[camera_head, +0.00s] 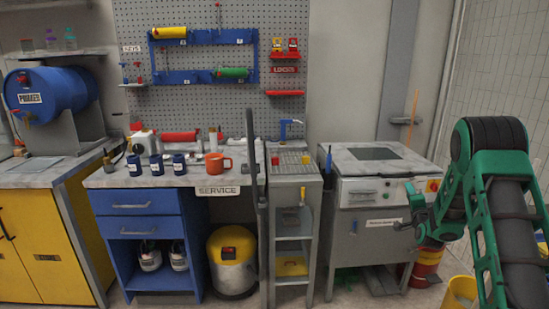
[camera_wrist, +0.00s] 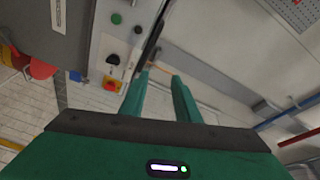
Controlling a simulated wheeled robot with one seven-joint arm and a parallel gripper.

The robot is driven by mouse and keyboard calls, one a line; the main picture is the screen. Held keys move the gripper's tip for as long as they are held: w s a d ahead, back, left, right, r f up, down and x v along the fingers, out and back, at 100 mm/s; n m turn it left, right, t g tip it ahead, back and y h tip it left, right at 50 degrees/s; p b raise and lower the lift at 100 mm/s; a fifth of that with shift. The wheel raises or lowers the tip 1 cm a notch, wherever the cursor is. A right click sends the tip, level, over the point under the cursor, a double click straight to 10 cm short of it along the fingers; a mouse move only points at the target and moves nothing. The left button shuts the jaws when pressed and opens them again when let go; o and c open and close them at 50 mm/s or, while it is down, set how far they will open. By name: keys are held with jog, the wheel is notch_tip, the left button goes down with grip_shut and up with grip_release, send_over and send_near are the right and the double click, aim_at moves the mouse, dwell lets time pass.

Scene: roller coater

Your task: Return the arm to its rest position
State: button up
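My arm (camera_head: 490,200) is green and black and stands at the right of the head view, bent, with its forearm reaching down and left. My gripper (camera_head: 412,208) is in front of the right side of the grey machine. In the wrist view my gripper's two green fingers (camera_wrist: 160,76) stand apart with nothing between them. The wrist view is tilted and shows the machine's control panel (camera_wrist: 116,50) beyond the fingers.
The grey machine (camera_head: 365,190) stands close behind my gripper. A red and yellow bin (camera_head: 428,262) and a yellow bucket (camera_head: 460,292) are on the floor below my arm.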

jog(key=s+r+n+g, duration=0.2)
jog(key=s+g, duration=0.1)
jog(key=s, duration=0.5)
jog(key=s+a+r+n+g+y, duration=0.15)
jog(key=s+g, duration=0.25)
jog(key=s, duration=0.5)
jog(key=s+r+n+g+h, duration=0.1)
jog(key=s+r+n+g, duration=0.2)
jog(key=s, duration=0.5)
jog(key=s+a+n+g+y, duration=0.1)
jog(key=s+a+g, duration=0.1)
jog(key=s, duration=1)
jog(key=s+a+n+g+y, duration=0.1)
jog(key=s+a+g, duration=0.2)
jog(key=s, duration=0.9)
jog(key=s+a+n+g+y, duration=0.2)
jog(key=s+a, duration=0.3)
jog(key=s, duration=0.7)
jog(key=shift+s+f+g, duration=0.15)
jog(key=shift+f+g, duration=0.1)
jog(key=shift+g, duration=0.25)
